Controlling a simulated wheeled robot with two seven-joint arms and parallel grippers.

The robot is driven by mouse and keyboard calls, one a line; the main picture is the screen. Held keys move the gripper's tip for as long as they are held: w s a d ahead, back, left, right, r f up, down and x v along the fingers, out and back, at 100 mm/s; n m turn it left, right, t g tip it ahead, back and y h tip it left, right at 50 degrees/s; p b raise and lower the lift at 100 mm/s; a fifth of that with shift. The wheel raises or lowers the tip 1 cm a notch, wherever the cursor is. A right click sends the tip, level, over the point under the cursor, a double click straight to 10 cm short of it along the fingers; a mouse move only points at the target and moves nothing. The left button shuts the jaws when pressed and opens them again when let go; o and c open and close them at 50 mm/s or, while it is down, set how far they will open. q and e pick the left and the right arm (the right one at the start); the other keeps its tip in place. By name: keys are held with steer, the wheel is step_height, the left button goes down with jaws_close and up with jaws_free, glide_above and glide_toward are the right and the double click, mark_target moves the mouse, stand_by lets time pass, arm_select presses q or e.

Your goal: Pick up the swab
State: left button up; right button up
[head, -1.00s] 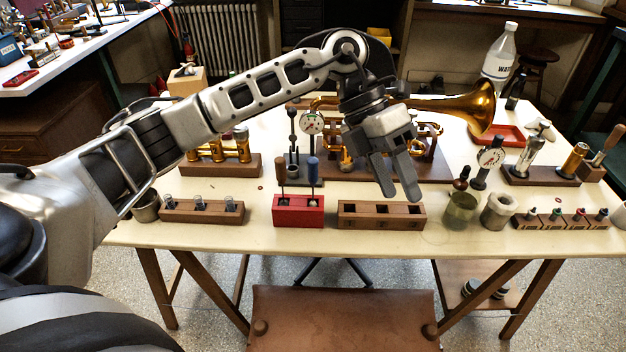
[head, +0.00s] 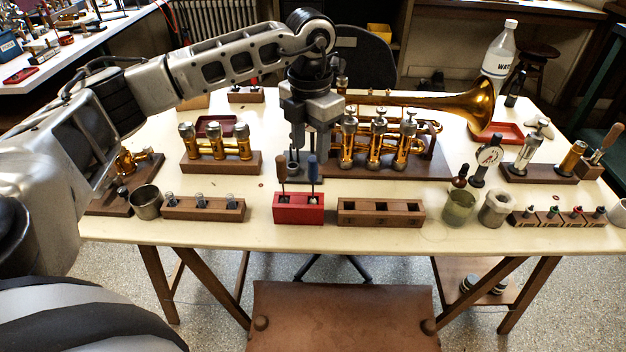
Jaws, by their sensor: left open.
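My left gripper (head: 310,150) is open and points down over the middle of the table, behind the red block. Its two fingers stand apart, one to the left and one to the right. A dark upright tool in a small dark holder (head: 294,168), which may be the swab, is just below and beside the left finger. The gripper hides most of its shaft and top, and I cannot tell whether it is between the fingers or touching them. My right gripper is not in view.
The red block (head: 299,209) with brown- and blue-handled tools stands in front of the gripper. The brass horn (head: 470,108) on its wooden stand is close to the right. A valve block (head: 220,164) stands left. An empty-slotted wooden block (head: 381,213) is at the front.

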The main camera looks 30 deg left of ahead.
mark_target(312, 157)
arm_select(q)
steer(key=shift+w+f+p, duration=0.15)
steer(key=shift+f+p, duration=0.35)
steer(key=shift+f, duration=2.3)
steer(key=shift+c, duration=0.4)
jaws_close()
